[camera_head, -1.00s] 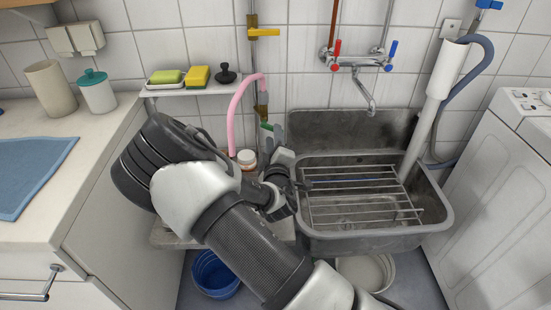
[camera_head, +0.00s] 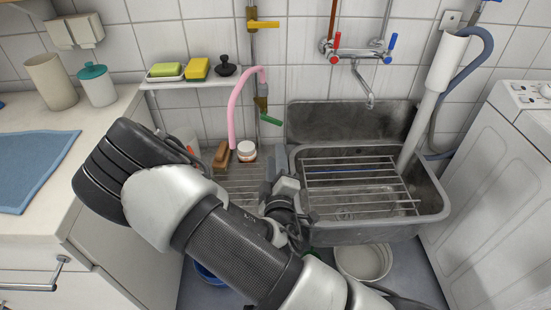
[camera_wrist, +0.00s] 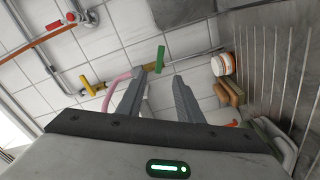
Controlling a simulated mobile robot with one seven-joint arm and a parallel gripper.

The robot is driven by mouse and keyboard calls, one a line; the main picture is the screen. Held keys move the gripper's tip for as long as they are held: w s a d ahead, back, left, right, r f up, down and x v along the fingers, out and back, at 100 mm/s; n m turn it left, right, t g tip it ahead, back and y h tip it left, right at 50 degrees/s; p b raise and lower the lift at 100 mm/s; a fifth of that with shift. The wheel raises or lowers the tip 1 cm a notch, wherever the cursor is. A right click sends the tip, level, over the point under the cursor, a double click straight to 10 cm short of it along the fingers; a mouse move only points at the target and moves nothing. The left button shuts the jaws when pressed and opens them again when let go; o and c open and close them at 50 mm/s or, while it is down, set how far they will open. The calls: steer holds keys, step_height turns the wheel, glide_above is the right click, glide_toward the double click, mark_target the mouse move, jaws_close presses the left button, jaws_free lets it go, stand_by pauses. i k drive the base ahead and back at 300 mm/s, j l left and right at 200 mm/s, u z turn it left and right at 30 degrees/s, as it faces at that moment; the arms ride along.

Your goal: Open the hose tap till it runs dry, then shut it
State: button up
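A pink hose (camera_head: 236,105) loops from a brass fitting (camera_head: 261,97) on the wall pipe, left of the sink. A green lever (camera_head: 271,119) sits low on this pipe, slanting down to the right. A yellow lever (camera_head: 263,25) crosses the pipe higher up. My gripper (camera_head: 276,168) is below the green lever, by the sink's left edge. In the wrist view its two fingers (camera_wrist: 161,74) are apart with nothing held. The green lever (camera_wrist: 161,58) shows beyond the fingertips, with the pink hose (camera_wrist: 117,82) to the left. I cannot see whether water flows.
A sink (camera_head: 434,205) with a wire rack (camera_head: 360,178) is to the right, under a red-and-blue-handled mixer (camera_head: 358,50). A white-lidded jar (camera_head: 246,152) and a brown brush (camera_head: 221,155) stand behind my arm. A soap shelf (camera_head: 195,84) is above. A white bucket (camera_head: 364,262) is below.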

mark_target(263, 116)
steer(key=j+z, duration=0.4)
steer(key=j, duration=0.2)
steer(key=k+j+z, duration=0.1)
steer(key=j+z, duration=0.25)
steer(key=j, duration=0.2)
